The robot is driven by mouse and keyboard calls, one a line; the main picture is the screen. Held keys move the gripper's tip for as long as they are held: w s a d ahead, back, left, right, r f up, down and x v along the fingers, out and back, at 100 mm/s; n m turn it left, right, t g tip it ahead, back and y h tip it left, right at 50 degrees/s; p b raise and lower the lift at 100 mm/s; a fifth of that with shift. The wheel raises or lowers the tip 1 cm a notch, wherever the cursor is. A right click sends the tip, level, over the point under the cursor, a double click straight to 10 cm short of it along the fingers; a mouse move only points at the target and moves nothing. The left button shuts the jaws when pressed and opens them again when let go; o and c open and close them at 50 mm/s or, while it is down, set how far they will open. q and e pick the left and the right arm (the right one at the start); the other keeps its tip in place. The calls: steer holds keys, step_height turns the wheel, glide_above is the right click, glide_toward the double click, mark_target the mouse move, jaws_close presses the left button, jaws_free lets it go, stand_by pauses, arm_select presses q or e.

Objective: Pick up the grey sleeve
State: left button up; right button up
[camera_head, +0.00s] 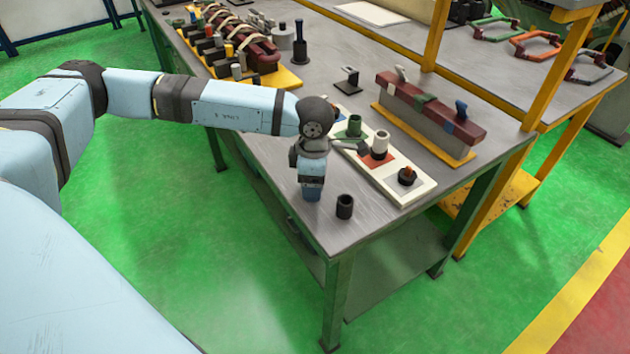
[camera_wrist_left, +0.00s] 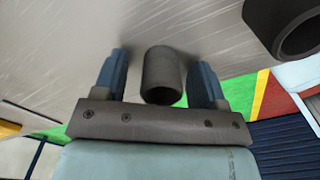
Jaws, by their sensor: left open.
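The grey sleeve (camera_wrist_left: 161,72) is a short hollow cylinder standing on the metal table. In the left wrist view it stands between the two blue fingers of my left gripper, with a visible gap on each side. My left gripper (camera_head: 311,190) is open and points down near the table's front corner. In the head view the grey sleeve is not visible and seems hidden by the gripper. A darker black sleeve (camera_head: 344,206) stands just right of the gripper; it also shows at the top right of the left wrist view (camera_wrist_left: 286,28). My right gripper is out of view.
A white board (camera_head: 417,191) with green, red and black holders lies behind the gripper. A dark red bar on a grey block (camera_head: 430,108) stands farther right. A yellow tray (camera_head: 284,80) of several parts is at the back. The metal table's (camera_head: 345,238) front edge is close.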

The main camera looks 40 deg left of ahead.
arm_select(q)
steer(key=shift+c, duration=0.4)
steer(key=c, duration=0.9)
